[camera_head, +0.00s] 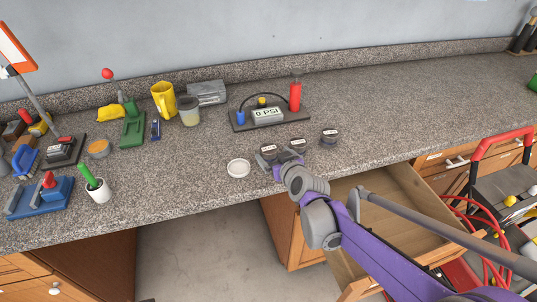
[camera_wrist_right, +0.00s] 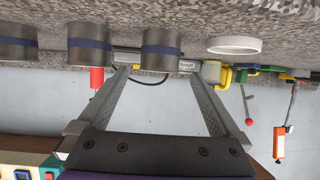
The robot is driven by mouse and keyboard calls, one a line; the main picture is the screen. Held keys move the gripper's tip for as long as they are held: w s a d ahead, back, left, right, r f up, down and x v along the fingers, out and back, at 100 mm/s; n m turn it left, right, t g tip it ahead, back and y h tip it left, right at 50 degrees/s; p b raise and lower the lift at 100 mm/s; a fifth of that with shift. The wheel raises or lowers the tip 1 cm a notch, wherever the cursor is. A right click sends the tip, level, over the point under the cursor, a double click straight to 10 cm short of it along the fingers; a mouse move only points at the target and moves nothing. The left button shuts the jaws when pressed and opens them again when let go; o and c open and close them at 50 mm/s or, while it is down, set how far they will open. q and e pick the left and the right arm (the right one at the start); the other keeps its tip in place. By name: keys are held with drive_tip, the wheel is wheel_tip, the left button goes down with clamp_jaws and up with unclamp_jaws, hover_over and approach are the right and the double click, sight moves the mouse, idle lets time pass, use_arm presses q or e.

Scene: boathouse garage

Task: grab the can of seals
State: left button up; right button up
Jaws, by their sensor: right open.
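Three short dark cans with pale lid labels stand in a row on the counter: a left can (camera_head: 268,151), a middle can (camera_head: 298,144) and a right can (camera_head: 329,137). Their labels are too small to read, so I cannot tell which holds seals. The upside-down right wrist view shows them with blue bands: left can (camera_wrist_right: 160,50), middle can (camera_wrist_right: 90,45), right can (camera_wrist_right: 18,44). My right gripper (camera_head: 281,163) is open at the front of the left can. In the wrist view the left can lies between the spread fingertips (camera_wrist_right: 160,72); contact is unclear. My left gripper is out of view.
A round white dish (camera_head: 238,168) lies just left of the cans. A gauge block (camera_head: 268,115) with a red cylinder (camera_head: 295,96) stands behind them. An open drawer (camera_head: 390,212) is below my right arm. The counter right of the cans is clear.

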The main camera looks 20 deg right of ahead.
sight(271, 151)
drive_tip(key=x, duration=0.5)
drive_tip(key=shift+w, duration=0.15)
drive_tip(key=c, duration=1.5)
